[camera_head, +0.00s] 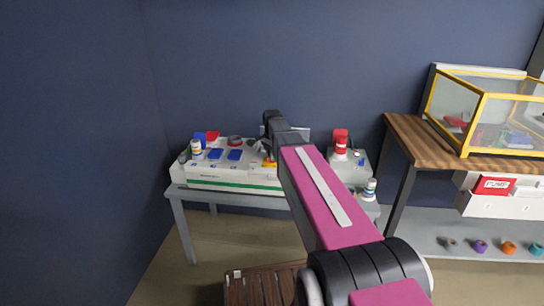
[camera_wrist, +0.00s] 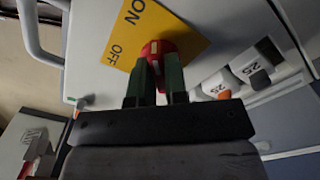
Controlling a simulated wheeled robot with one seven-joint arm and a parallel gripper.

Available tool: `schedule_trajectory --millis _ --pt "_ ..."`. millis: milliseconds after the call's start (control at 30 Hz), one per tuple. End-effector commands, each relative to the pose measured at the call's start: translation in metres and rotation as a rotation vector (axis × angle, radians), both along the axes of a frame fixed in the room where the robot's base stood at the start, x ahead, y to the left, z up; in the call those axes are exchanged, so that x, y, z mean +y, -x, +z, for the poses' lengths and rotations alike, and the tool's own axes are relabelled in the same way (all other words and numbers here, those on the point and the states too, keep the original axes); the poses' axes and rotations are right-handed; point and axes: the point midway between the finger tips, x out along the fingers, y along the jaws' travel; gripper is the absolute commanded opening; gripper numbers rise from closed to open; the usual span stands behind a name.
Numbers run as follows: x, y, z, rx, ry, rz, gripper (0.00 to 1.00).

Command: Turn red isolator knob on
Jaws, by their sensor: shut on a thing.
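The red isolator knob (camera_wrist: 158,48) sits on a yellow plate (camera_wrist: 194,33) marked ON and OFF, on the face of a pale box (camera_wrist: 92,28). The OFF label is close to the knob at its left; ON is farther up. My gripper (camera_wrist: 160,68) is shut on the knob, with one dark green finger on each side. A small white mark shows on the knob, but its exact setting is hard to read. In the head view the end of my arm is over the bench, and the knob is hidden there.
The pale box also carries sockets or switches marked 25 (camera_wrist: 252,68) beside the plate. In the head view a white panel box (camera_head: 235,178) stands on a grey bench (camera_head: 240,200). A red-topped item (camera_head: 340,140) stands right of my arm. A wooden table (camera_head: 405,130) is farther right.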

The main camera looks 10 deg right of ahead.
Motion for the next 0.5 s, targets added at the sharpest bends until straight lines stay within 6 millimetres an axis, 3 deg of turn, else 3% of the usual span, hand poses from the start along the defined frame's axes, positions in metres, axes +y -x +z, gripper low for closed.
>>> schedule_trajectory --millis 267,300,367,500 --pt "-0.0002 -0.0004 0.0003 -0.001 0.0 -0.004 0.0" --pt "-0.0002 -0.0004 0.0003 -0.001 0.0 -0.003 0.23" --pt "-0.0003 -0.0004 0.0003 -0.001 0.0 -0.003 0.39" --pt "-0.0002 -0.0003 0.0002 0.0 0.001 -0.002 0.39"
